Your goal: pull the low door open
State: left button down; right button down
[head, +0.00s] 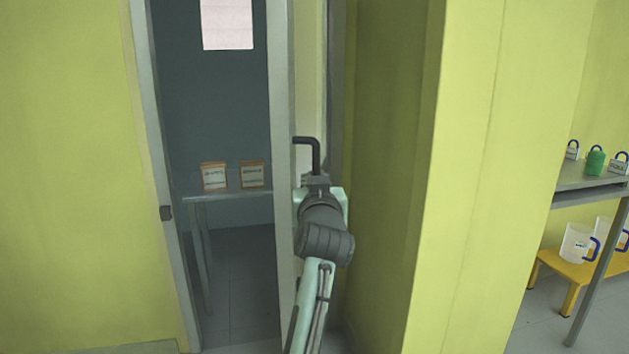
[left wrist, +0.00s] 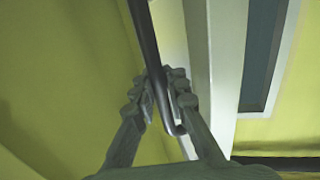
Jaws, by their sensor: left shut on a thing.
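The door (head: 282,120) stands open, seen nearly edge-on, with its pale narrow edge facing me at the right side of the doorway. A dark bent bar handle (head: 306,141) sticks out from it. My left gripper (head: 316,180) is at the lower end of this handle, and its arm hides part of the door. In the left wrist view, the fingers (left wrist: 165,92) are closed around the dark handle bar (left wrist: 146,40), close beside the pale door (left wrist: 209,60). My right gripper is in neither view.
Through the doorway, a table (head: 228,195) bears two labelled packets. The grey left door frame (head: 153,120) has a dark latch plate. A yellow wall (head: 470,150) stands close at the right. Farther right are a bench (head: 590,184) and yellow stool (head: 572,266) with jugs.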

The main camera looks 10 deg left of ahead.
pick_arm(q)
jog(key=c, duration=1.6)
grip_release()
jog(key=shift+o, duration=0.2)
